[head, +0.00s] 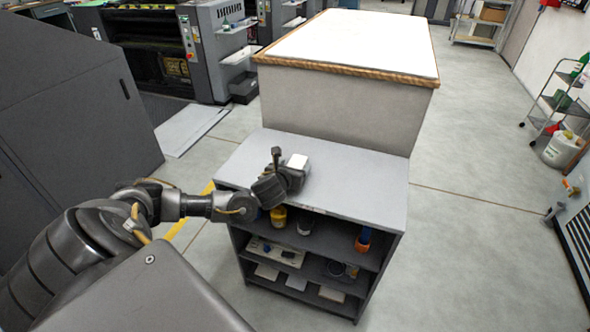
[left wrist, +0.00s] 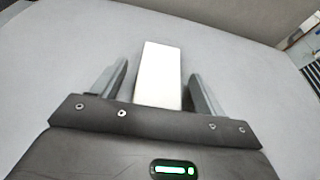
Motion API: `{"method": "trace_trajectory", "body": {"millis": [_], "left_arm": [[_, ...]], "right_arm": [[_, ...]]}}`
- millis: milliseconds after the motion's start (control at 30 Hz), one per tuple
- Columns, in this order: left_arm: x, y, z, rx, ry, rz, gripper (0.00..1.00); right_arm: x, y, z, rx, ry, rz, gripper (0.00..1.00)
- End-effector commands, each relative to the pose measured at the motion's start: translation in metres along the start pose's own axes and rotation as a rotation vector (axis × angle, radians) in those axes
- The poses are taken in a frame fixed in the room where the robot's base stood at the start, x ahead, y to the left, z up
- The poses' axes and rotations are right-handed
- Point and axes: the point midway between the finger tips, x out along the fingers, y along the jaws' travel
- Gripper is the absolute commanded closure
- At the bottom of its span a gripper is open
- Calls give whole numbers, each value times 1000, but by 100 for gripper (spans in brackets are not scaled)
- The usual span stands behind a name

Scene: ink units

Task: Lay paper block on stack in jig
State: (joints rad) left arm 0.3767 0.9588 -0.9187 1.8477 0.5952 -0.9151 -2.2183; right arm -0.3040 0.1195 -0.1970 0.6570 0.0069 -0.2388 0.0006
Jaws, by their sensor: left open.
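A small white paper block (head: 298,161) sits on the grey top of the shelf unit (head: 350,180). In the left wrist view the white block (left wrist: 160,72) lies between the two fingers of my left gripper (left wrist: 162,85), with a gap on each side. My left gripper (head: 285,167) is open at the block, low over the grey top. I cannot tell whether a stack or a jig lies under or beside the block; the gripper hides part of that spot. My right gripper is not in view.
A large pale block with a white top (head: 350,45) stands behind the grey surface. Shelves below hold a yellow container (head: 278,217), an orange item (head: 363,240) and other goods. The grey top is clear right of the gripper. A dark cabinet (head: 75,110) stands at left.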

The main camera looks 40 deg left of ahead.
Motion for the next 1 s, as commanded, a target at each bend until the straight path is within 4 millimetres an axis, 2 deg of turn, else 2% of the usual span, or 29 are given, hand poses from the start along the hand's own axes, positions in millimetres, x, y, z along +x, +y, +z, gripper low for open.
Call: {"method": "trace_trajectory", "body": {"millis": [33,400,767,933,1000], "left_arm": [[0,0,0,0,0,0,31],[0,0,0,0,0,0,77],[-2,0,6,-1,-3,0,77],[-10,0,29,1,-6,-1,77],[-19,14,44,5,-6,3,77]], "right_arm": [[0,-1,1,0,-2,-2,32],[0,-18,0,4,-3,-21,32],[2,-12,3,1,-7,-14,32],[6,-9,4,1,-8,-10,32],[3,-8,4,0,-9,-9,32]]}}
